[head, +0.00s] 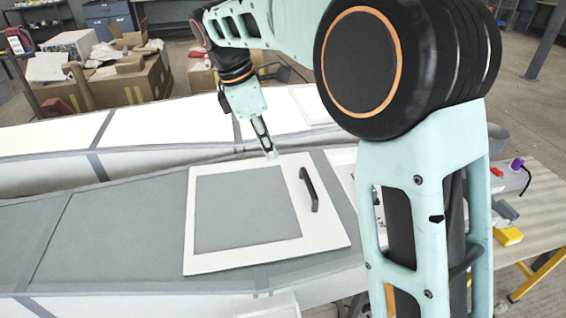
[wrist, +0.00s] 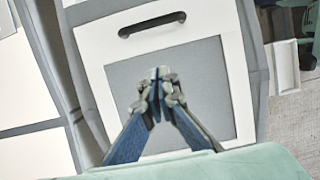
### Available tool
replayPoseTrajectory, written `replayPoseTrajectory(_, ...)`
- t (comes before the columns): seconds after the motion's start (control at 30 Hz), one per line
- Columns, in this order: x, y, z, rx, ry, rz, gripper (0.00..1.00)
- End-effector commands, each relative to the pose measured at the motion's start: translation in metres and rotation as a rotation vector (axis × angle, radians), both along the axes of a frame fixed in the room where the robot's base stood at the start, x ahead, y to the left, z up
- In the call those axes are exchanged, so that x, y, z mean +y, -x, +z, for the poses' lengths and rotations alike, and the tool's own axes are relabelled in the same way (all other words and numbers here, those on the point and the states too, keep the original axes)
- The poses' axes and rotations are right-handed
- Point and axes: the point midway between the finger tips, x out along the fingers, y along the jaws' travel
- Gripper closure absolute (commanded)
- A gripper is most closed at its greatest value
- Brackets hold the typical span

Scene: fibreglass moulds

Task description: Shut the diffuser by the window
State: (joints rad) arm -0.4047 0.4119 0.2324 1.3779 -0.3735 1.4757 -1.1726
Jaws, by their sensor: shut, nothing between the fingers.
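A white-framed panel (head: 318,240) with a grey centre lies flat on the grey mould top, and it fills the middle of the wrist view (wrist: 98,60). A dark bar handle (head: 309,190) stands along its right side; the handle (wrist: 152,24) is at the top of the wrist view. No gap shows around the panel's frame. My gripper (head: 271,154) points down near the panel's far edge, its fingers shut and empty. In the wrist view the fingertips (wrist: 155,77) appear over the grey centre, apart from the handle. I cannot make out a window or anything clearly a diffuser.
Long grey and white moulds (head: 60,137) run across the scene. Cardboard boxes (head: 140,80) stand behind at left. A bench at right holds a yellow item (head: 508,236) and a purple-topped item (head: 517,163). My arm hides part of the right side.

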Motion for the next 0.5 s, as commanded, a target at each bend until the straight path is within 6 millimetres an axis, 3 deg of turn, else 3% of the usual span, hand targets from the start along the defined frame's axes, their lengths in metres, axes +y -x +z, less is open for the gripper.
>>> replayPoseTrajectory(0.4,-0.025,-0.006,-0.082,0.001,0.001,-0.005,1.0)
replayPoseTrajectory(0.5,-0.038,-0.01,-0.088,-0.003,0.0,-0.009,1.0)
